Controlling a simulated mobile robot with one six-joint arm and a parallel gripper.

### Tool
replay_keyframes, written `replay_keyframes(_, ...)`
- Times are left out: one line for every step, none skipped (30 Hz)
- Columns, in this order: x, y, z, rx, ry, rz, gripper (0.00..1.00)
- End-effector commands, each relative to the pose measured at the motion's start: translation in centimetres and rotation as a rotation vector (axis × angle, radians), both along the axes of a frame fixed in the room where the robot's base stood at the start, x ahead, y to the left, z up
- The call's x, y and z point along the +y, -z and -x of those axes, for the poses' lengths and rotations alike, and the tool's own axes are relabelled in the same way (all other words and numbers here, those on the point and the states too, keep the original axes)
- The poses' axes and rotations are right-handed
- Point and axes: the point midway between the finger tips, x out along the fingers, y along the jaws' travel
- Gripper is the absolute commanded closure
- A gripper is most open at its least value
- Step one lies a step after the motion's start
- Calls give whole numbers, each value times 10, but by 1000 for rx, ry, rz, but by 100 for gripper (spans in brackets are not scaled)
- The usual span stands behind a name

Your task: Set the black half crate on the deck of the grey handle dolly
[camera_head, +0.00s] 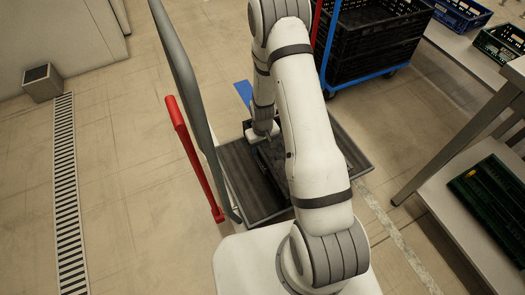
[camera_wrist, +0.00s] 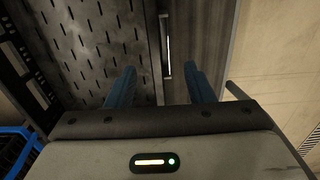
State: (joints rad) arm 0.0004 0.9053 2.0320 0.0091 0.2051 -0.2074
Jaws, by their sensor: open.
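The grey handle dolly has a tall grey handle (camera_head: 180,75) and a dark ribbed deck (camera_head: 240,180) below my arm. The black half crate (camera_head: 266,158) is mostly hidden behind my arm in the head view; it appears to be on the deck. In the wrist view the crate's slotted floor (camera_wrist: 75,45) fills the left, and bare deck (camera_wrist: 205,35) lies to its right. My gripper (camera_wrist: 160,82) is open, its two blue fingers apart on either side of the crate's wall, near the handle slot. Contact between fingers and wall cannot be told.
A red handle bar (camera_head: 195,160) stands close beside the grey handle. A blue dolly (camera_head: 375,75) with black crates (camera_head: 370,45) stands behind. A table with blue and green crates and a lower shelf (camera_head: 465,225) is at right.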

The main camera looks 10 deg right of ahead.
Motion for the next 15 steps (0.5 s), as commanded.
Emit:
replay_keyframes(0, -11, -1, -2, 0, 0, 52)
replay_keyframes(0, -15, -1, -2, 0, 1, 52)
replay_keyframes(0, -18, -1, -2, 0, 0, 52)
replay_keyframes(0, -20, 0, -1, 0, 0, 52)
replay_keyframes(0, -22, 0, -1, 0, 0, 52)
replay_keyframes(0, -26, 0, -1, 0, 0, 52)
replay_keyframes(0, -29, -1, -2, 1, 1, 52)
replay_keyframes(0, -33, -1, -4, 2, 0, 52)
replay_keyframes(0, -40, -1, -6, 4, 0, 52)
replay_keyframes(0, -48, -1, -9, 7, 0, 52)
replay_keyframes(0, -57, -1, -11, 10, 0, 52)
replay_keyframes(0, -71, -1, -17, 16, 0, 52)
replay_keyframes(0, -83, 1, -19, 21, -1, 52)
replay_keyframes(0, -96, 2, -23, 27, -1, 52)
replay_keyframes(0, -115, 5, -28, 33, -1, 52)
